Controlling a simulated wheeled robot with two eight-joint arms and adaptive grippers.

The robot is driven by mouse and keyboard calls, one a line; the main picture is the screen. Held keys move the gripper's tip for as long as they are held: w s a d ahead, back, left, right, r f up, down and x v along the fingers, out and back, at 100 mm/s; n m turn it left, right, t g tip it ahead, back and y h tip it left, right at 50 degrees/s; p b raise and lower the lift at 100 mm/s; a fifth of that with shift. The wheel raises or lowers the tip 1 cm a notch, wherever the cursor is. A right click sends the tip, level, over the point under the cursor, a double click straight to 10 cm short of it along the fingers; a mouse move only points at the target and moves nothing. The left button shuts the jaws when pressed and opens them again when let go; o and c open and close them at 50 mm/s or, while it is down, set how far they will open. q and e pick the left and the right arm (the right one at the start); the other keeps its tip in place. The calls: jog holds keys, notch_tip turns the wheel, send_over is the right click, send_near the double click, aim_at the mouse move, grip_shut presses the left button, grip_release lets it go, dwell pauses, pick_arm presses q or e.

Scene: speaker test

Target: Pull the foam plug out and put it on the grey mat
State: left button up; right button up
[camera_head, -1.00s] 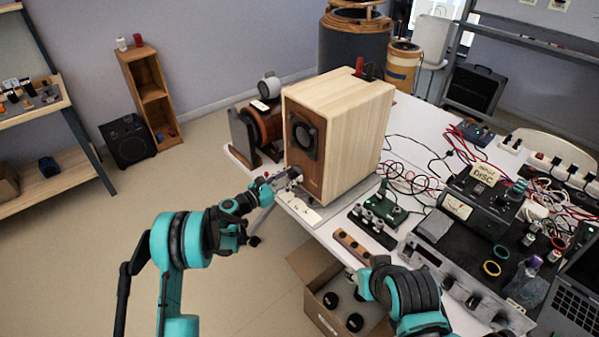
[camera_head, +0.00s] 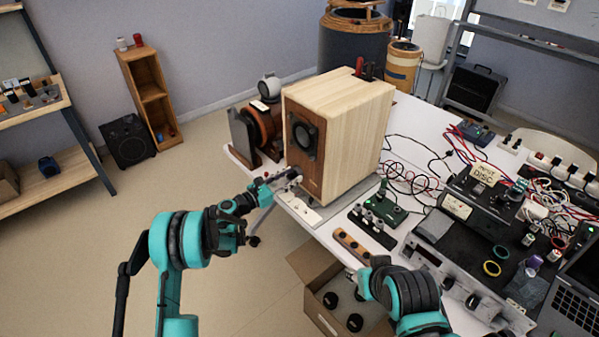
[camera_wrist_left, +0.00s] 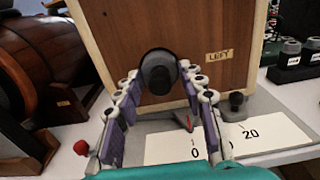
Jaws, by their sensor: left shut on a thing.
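The wooden speaker (camera_head: 350,130) stands on the table, its brown front facing left, with a "LEFT" label in the left wrist view. The dark grey foam plug (camera_wrist_left: 158,75) is at the round dark port low on that front. How far it sits inside the port is hidden. My left gripper (camera_head: 288,178) is at the speaker's lower front. In the left wrist view its purple-padded fingers (camera_wrist_left: 160,80) are either side of the plug, shut on it. A grey sheet (camera_head: 345,203) lies under the speaker. My right gripper (camera_head: 358,278) is low, by the table's front edge; its fingers are unclear.
A white card (camera_wrist_left: 222,140) marked 0 and 20 lies before the speaker. A red-tipped lever (camera_wrist_left: 82,147) is left of the fingers. An open cardboard box (camera_head: 316,312) stands below the table edge. Cables and instruments (camera_head: 470,205) crowd the table's right side.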

pick_arm(q)
jog(key=v, duration=0.7)
jog(key=shift+a, duration=0.15)
dwell(1.0)
jog(key=shift+s, duration=0.15)
